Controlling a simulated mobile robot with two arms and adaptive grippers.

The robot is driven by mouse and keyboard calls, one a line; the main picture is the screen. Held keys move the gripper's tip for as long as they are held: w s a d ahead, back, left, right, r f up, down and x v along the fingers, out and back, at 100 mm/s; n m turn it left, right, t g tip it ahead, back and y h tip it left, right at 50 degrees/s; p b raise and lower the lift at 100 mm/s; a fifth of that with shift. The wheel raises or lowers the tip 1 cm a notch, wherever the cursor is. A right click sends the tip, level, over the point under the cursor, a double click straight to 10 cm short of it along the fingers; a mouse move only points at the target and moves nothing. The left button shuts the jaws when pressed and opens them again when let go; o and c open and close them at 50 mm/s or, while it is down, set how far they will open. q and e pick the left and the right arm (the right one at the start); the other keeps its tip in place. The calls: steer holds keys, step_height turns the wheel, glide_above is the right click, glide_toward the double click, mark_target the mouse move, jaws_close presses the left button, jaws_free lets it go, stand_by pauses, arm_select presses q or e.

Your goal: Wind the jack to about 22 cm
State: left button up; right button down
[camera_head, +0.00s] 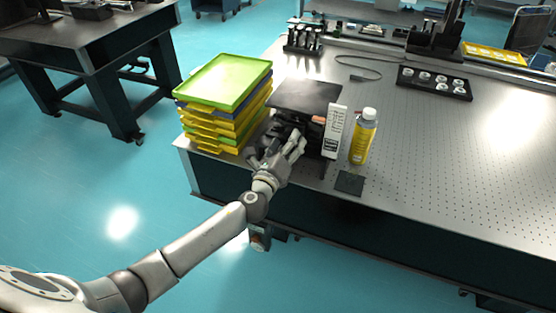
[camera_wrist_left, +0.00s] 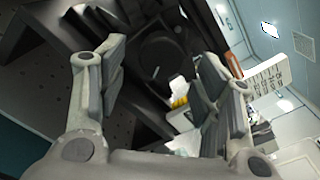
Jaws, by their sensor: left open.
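The jack (camera_head: 305,96) stands near the front left edge of the optical table, its dark square top plate raised. Below the plate its body is partly hidden by my left gripper (camera_head: 290,148). My left gripper is at the jack's front side, and its fingers are apart with nothing seen between them. In the left wrist view a dark round knob (camera_wrist_left: 162,56) shows ahead of the open left gripper (camera_wrist_left: 160,100). A white scale block with printed marks (camera_head: 335,132) stands upright right of the jack; it also shows in the left wrist view (camera_wrist_left: 270,78). My right gripper is not seen.
A stack of yellow, blue and green trays (camera_head: 225,85) stands close left of the jack. A yellow bottle (camera_head: 362,137) stands right of the scale. A small dark pad (camera_head: 349,183) lies in front. The perforated table (camera_head: 440,170) is clear farther right.

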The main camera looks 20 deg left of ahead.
arm_select(q)
steer(key=s, duration=0.9)
steer(key=shift+a, duration=0.2)
steer(key=shift+w, duration=0.1)
steer(key=s+a+f+n+g+y, duration=0.1)
steer(key=s+a+f+n+g, duration=0.25)
steer(key=f, duration=0.85)
steer(key=s+a+f+n+g, duration=0.1)
steer(key=s+f+n+g, duration=0.35)
steer(key=f, duration=0.75)
steer(key=s+a+f+n+g+y, duration=0.15)
steer(key=s+f+n, duration=0.35)
steer(key=f, duration=0.7)
steer(key=s+d+f+n+g, duration=0.1)
steer(key=s+f+n, duration=0.3)
steer(key=s, duration=0.8)
steer(key=s+f+n+g+h, duration=0.1)
steer(key=s+f+n+g, duration=0.3)
steer(key=s+f, duration=0.3)
steer(key=s+d+f+n+g+h, duration=0.1)
steer(key=s+f+n, duration=0.3)
steer(key=s, duration=1.3)
step_height(320, 180, down, 3)
steer(key=shift+d+r+n+g, duration=0.2)
steer(key=shift+d+n+g, duration=0.15)
steer(key=shift+g, duration=0.4)
